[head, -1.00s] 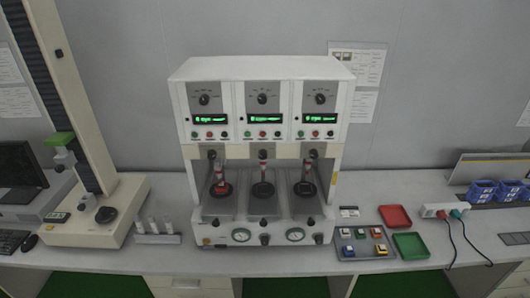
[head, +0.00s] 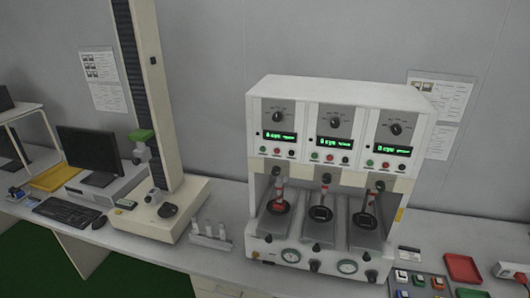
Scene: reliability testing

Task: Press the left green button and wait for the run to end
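The white test machine (head: 340,95) stands on the bench right of centre, with three side-by-side stations. Each station has a knob, a lit green display and a row of small buttons. The left station's display (head: 280,136) shows green text, too small to read fully. Below it, the left green button (head: 263,150) is the leftmost of its row, beside a red one (head: 277,152) and a dark one. Under the left panel, a red-marked part (head: 279,197) stands over a round black base. Neither gripper is in view, and nothing touches the buttons.
A tall column machine (head: 150,100) with a green-topped head stands left of the tester. A small rack of white tubes (head: 210,238) sits between them. A monitor (head: 88,150) and keyboard (head: 68,211) are farther left. A red tray (head: 463,268) lies at right.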

